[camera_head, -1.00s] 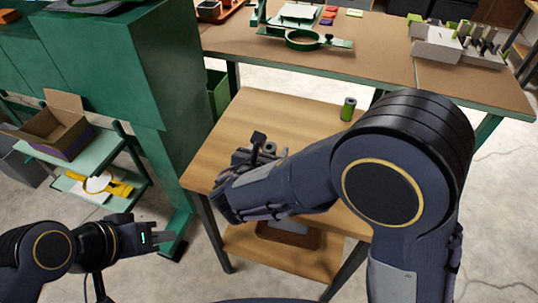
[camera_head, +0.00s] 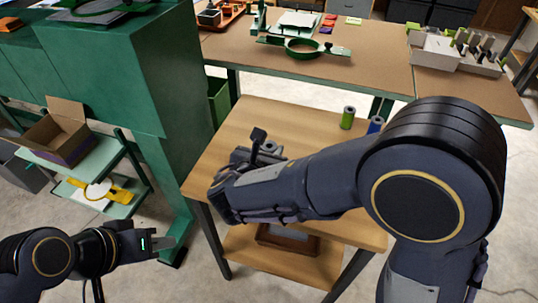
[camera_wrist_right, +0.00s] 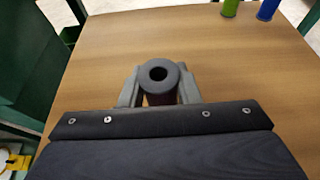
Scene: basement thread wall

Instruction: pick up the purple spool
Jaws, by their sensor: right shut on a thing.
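A spool (camera_wrist_right: 159,86) with a grey rim, a dark centre hole and a dull purplish-brown body stands between the fingers of my right gripper (camera_wrist_right: 158,92) in the right wrist view. The gripper is shut on it, with one finger on each side. The lower part of the spool is hidden by the gripper body. In the head view my right gripper (camera_head: 262,155) is over the left part of the small wooden table (camera_head: 235,125). I cannot tell whether the spool is touching the tabletop. My left gripper (camera_head: 170,245) is off to the lower left, away from the table; its finger gap is unclear.
A green spool (camera_head: 348,117) and a blue spool (camera_head: 375,125) stand at the table's far right side. A tall green cabinet (camera_head: 150,80) borders the table on the left. A long workbench (camera_head: 370,70) stands behind. The tabletop's back left is clear.

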